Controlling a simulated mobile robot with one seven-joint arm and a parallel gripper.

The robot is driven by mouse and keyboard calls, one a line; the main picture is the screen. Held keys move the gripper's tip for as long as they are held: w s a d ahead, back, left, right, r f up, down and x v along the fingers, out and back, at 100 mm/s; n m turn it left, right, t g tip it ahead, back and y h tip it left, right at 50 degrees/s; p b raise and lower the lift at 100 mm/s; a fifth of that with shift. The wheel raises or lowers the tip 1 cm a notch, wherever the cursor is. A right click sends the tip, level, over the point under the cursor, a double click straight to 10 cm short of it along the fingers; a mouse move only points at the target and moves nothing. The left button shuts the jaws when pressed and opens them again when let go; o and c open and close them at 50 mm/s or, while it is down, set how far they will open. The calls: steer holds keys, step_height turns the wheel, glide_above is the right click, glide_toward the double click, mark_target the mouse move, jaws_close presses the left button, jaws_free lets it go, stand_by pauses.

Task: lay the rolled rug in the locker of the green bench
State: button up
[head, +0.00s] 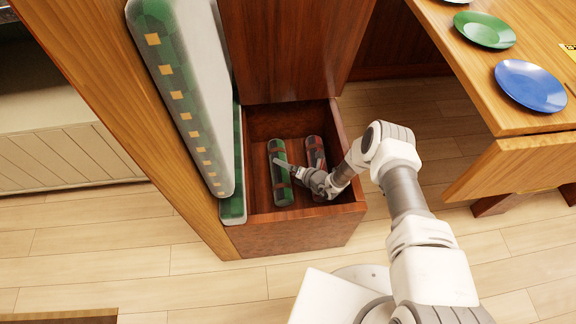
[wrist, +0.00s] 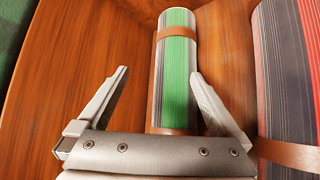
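The locker (head: 300,234) of the green bench is an open reddish wooden box. The bench's green-patterned cushion (head: 175,95) stands tipped up at its left. A green and grey rolled rug (head: 283,197) with brown straps lies lengthwise on the locker floor; it also shows in the wrist view (wrist: 176,60). A second roll (head: 315,150), dark blue-grey and red, lies to its right, partly hidden by my arm; the wrist view shows its side (wrist: 285,75). My gripper (head: 284,164) is inside the locker at the green roll. In the wrist view its fingers (wrist: 160,75) are spread apart, one either side of the roll, not touching it.
A wooden table with a green plate (head: 484,30) and a blue plate (head: 530,86) stands to the right. A tall wooden panel (head: 290,50) rises behind the locker. The plank floor (head: 210,285) in front is clear.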

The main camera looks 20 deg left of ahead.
steer(key=shift+r, duration=0.15)
steer(key=shift+r+p, duration=0.65)
steer(key=shift+p, duration=0.25)
steer(key=p+v, duration=0.4)
steer(key=v, duration=0.8)
steer(key=shift+f, duration=0.2)
